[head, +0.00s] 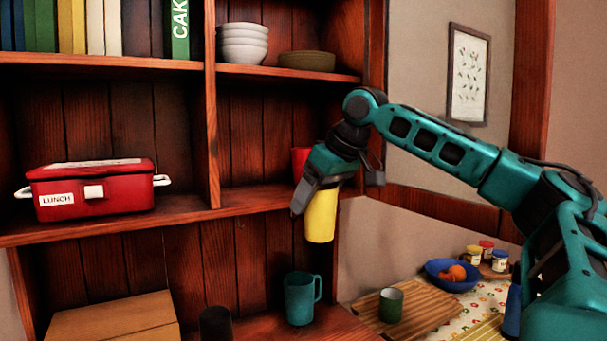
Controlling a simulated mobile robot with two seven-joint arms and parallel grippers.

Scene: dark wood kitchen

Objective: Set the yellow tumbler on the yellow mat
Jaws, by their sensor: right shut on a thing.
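My right gripper (310,192) is shut on the yellow tumbler (321,218). It holds the tumbler in the air in front of the right part of the shelf unit, nearly upright with a slight tilt. The gripper hides the tumbler's upper part. A yellow woven patch (485,329) at the bottom right looks like the yellow mat. It is cut off by the picture's lower edge and partly hidden by my right arm. The tumbler is well above it and to its left. My left gripper is not in view.
A red cup (299,160) stands on the shelf behind my gripper. A teal mug (299,298) and dark cup (215,324) stand below. On the right, a green cup (391,304) sits on a slatted brown mat (428,310), near a blue fruit bowl (440,280) and several jars (486,248).

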